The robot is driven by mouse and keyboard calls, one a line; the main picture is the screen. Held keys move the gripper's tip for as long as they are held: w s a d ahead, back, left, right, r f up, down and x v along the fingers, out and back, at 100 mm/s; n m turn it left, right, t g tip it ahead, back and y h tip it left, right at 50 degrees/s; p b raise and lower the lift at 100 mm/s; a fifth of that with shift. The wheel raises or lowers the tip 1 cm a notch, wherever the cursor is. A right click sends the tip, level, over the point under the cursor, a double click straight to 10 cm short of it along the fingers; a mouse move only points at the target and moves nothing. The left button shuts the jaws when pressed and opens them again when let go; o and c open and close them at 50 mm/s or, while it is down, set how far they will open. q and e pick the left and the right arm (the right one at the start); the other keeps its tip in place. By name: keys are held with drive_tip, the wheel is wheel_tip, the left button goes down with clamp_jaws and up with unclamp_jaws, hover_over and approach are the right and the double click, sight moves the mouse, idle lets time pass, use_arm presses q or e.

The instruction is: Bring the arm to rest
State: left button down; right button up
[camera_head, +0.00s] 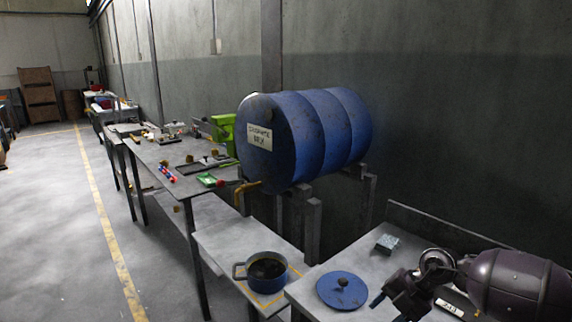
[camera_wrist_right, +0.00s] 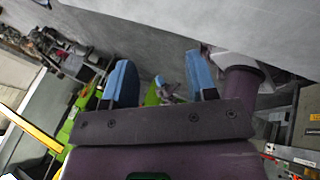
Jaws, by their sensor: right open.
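My right arm comes in from the right in the head view. Its dark gripper (camera_head: 388,303) is over the near grey table, just right of a blue lid (camera_head: 343,290) with a knob. The lid lies flat on that table, apart from the pot. In the right wrist view the two blue fingers of this gripper (camera_wrist_right: 160,82) stand wide apart with nothing held between them. My left gripper is in neither view.
A blue pot (camera_head: 267,271) stands on a lower table inside a yellow marking. A big blue drum (camera_head: 305,135) lies on a stand behind it, with a tap over the table. A small box (camera_head: 387,243) sits on the near table. A long workbench (camera_head: 160,155) holds tools. The floor at left is clear.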

drive_tip(key=s+a+r+m+t+y, duration=0.3)
drive_tip(key=a+r+m+t+y, duration=0.1)
drive_tip(key=a+t, duration=0.25)
drive_tip(key=s+a+r+m+t+y, duration=0.3)
drive_tip(key=a+m+t+y, duration=0.15)
drive_tip(key=a, duration=0.25)
drive_tip(key=s+d+f+m+t+h, duration=0.1)
drive_tip(key=s+d+f+m+h, duration=0.2)
drive_tip(key=s+d+m+h, duration=0.35)
drive_tip(key=s+d+f+m+h, duration=0.3)
drive_tip(key=d+f+m+h, duration=0.1)
drive_tip(key=d+m+h, duration=0.5)
drive_tip(key=s+d+f+m+g, duration=0.25)
drive_tip(key=s+g, duration=0.25)
drive_tip(key=s, duration=0.5)
drive_tip(key=s+d+f+m+g, duration=0.1)
drive_tip(key=s+f+g, duration=0.3)
drive_tip(key=s, duration=0.5)
drive_tip(key=w+f+t, duration=0.7)
drive_tip(key=f, duration=0.2)
drive_tip(key=shift+w+a+f, duration=0.2)
drive_tip(key=shift+a+f, duration=0.05)
drive_tip(key=shift+f, duration=0.1)
